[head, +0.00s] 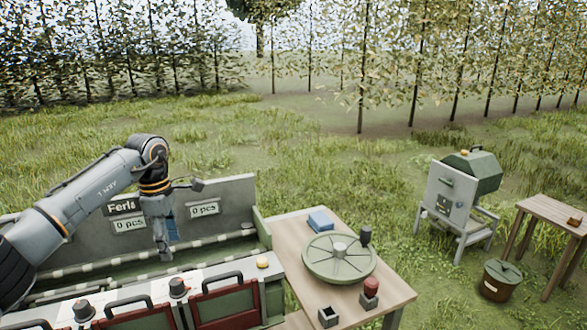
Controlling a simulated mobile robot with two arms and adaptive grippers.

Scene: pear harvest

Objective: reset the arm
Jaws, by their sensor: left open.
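My left arm comes in from the left, bends at a raised joint and hangs down at its end. My left gripper (165,250) points downward over the long grey-green sorting bin (237,187), in front of its back panel. It is open, and I see nothing held in it. Its fingers are small in the picture, and I cannot tell how far they are from the bin's floor. My right gripper is not in view.
Right of the bin, a wooden table (395,290) holds a round green turntable (338,258), a blue box (320,221) and a red-topped block (371,290). Further right are a green-topped machine (462,190), a lidded bucket (500,280) and another wooden table (552,212). Grass lies behind.

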